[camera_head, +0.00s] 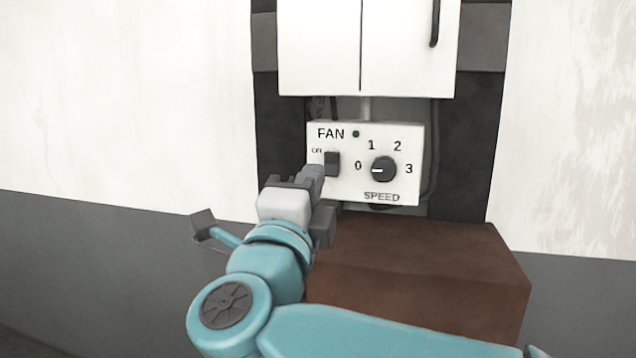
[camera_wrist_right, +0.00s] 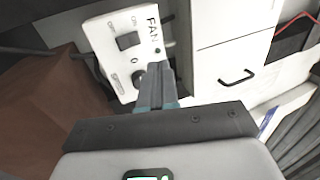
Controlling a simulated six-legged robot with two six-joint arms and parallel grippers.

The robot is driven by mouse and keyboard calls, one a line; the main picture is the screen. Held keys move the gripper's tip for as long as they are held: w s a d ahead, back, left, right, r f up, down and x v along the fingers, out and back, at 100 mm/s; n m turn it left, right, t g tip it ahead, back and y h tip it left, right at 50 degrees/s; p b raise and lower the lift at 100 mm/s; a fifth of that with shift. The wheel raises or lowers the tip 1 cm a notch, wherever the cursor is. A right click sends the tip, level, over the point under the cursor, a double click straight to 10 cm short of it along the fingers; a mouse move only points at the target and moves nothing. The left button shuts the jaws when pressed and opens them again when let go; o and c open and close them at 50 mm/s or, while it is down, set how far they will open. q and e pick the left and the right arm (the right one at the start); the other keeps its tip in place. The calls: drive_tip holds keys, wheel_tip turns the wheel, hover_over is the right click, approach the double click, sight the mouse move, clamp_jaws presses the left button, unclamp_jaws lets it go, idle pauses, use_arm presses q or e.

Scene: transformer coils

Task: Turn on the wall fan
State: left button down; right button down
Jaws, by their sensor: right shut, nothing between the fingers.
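The white fan control panel (camera_head: 405,188) is on the wall, marked FAN and SPEED; it also shows sideways in the right wrist view (camera_wrist_right: 112,28). Its dark rocker switch (camera_head: 332,163) is at the left under "ON", and in the wrist view the switch (camera_wrist_right: 128,41) is in clear sight. The round speed knob (camera_head: 384,169) has its white mark toward 0. A small dark green lamp (camera_head: 356,134) is beside the word FAN. My right gripper (camera_head: 316,171) is shut and empty, its tips just left of the switch; I cannot tell whether they touch. My left gripper is not in view.
A white two-door cabinet (camera_head: 410,50) with a dark handle hangs above the panel. A brown box (camera_head: 430,265) stands below it. Dark cables run behind and beside the panel. The white wall at the left is clear.

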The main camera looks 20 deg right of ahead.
drive_tip(key=shift+s+a, duration=0.6)
drive_tip(key=shift+s, duration=0.35)
drive_tip(key=shift+s+a, duration=0.1)
drive_tip(key=w+a+f+n+y, duration=0.1)
drive_tip(key=w+f+n+y, duration=0.25)
drive_tip(key=f, duration=0.35)
drive_tip(key=w+a+f+n+t+y, duration=0.1)
drive_tip(key=w+a+f+n+y, duration=0.1)
drive_tip(key=w+f+n, duration=0.45)
drive_tip(key=w+a+f+n+y, duration=0.1)
drive_tip(key=w+f+n+y, duration=0.15)
drive_tip(key=f, duration=0.65)
wheel_tip(320, 180, down, 21)
drive_tip(key=s+n+g+y, duration=0.2)
drive_tip(key=n+g+y, duration=0.2)
drive_tip(key=n+g, duration=0.15)
drive_tip(key=s+d+f+n+g+y, duration=0.1)
drive_tip(key=s+f+g, duration=0.3)
drive_tip(key=f, duration=0.5)
drive_tip(key=s+d+f+n+g+y, duration=0.1)
drive_tip(key=s+d+f+n, duration=0.1)
drive_tip(key=s+f, duration=0.55)
drive_tip(key=s+f+n+g+y, duration=0.1)
drive_tip(key=s+f+g, duration=0.3)
drive_tip(key=s, duration=0.5)
drive_tip(key=s+f+g+y, duration=0.1)
drive_tip(key=s+f+g, duration=0.3)
drive_tip(key=s+f, duration=0.3)
drive_tip(key=s, duration=0.3)
drive_tip(key=shift+f+n, duration=0.4)
